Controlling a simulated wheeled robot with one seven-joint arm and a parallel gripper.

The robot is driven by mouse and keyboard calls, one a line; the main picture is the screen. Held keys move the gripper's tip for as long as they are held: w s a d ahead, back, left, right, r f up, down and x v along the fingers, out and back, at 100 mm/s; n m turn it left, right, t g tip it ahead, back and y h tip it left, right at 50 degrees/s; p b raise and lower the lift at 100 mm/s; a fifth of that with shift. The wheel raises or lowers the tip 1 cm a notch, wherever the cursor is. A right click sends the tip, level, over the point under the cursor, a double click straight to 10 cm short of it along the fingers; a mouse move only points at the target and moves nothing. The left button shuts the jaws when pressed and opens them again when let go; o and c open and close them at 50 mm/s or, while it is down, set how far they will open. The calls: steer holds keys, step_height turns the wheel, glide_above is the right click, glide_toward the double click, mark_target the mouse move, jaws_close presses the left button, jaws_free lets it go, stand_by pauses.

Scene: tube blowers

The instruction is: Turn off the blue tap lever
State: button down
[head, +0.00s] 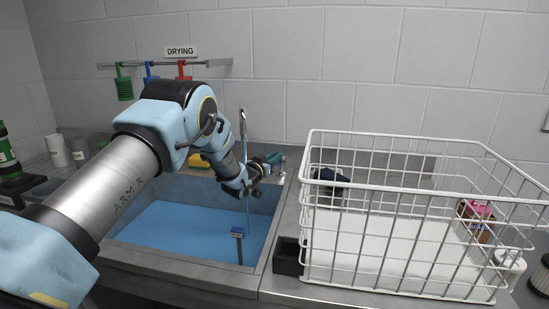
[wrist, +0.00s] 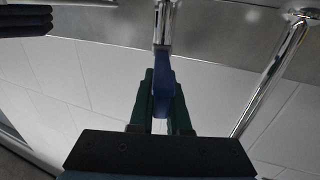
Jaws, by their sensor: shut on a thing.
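The blue tap lever (wrist: 163,82) sits between the dark green fingers of my gripper (wrist: 162,104) in the wrist view, below a short chrome stem (wrist: 165,24). My gripper is shut on the lever. In the head view my gripper (head: 275,161) is at the back right of the sink, beside the chrome tap spout (head: 243,128); the lever cannot be made out there. The spout also shows in the wrist view (wrist: 272,77).
A white wire basket (head: 400,190) stands close on the right. Green, blue and red hanging tools are on the wall rail (head: 215,63). Cups (head: 57,150) stand at left.

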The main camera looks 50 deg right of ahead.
steer(key=shift+b, duration=0.35)
steer(key=t+b, duration=0.1)
steer(key=b, duration=0.1)
steer(key=n+t+y+b, duration=0.1)
steer(key=shift+s+d+f+n+b, duration=0.2)
steer(key=shift+s+n+b, duration=0.1)
steer(key=shift+s+b, duration=0.1)
steer(key=shift+s+d+n+t+y+b, duration=0.15)
steer(key=shift+n+t+b, duration=0.1)
steer(key=shift+t+b, duration=0.3)
steer(key=shift+s+a+n+t+y+b, duration=0.15)
steer(key=shift+n+t+b, duration=0.15)
steer(key=shift+b, duration=0.3)
steer(key=shift+d+r+n+t+y+b, duration=0.2)
steer(key=shift+n+t+y+b, duration=0.2)
steer(key=shift+t+b, duration=0.15)
steer(key=shift+r, duration=0.1)
steer(key=c, duration=0.9)
jaws_free()
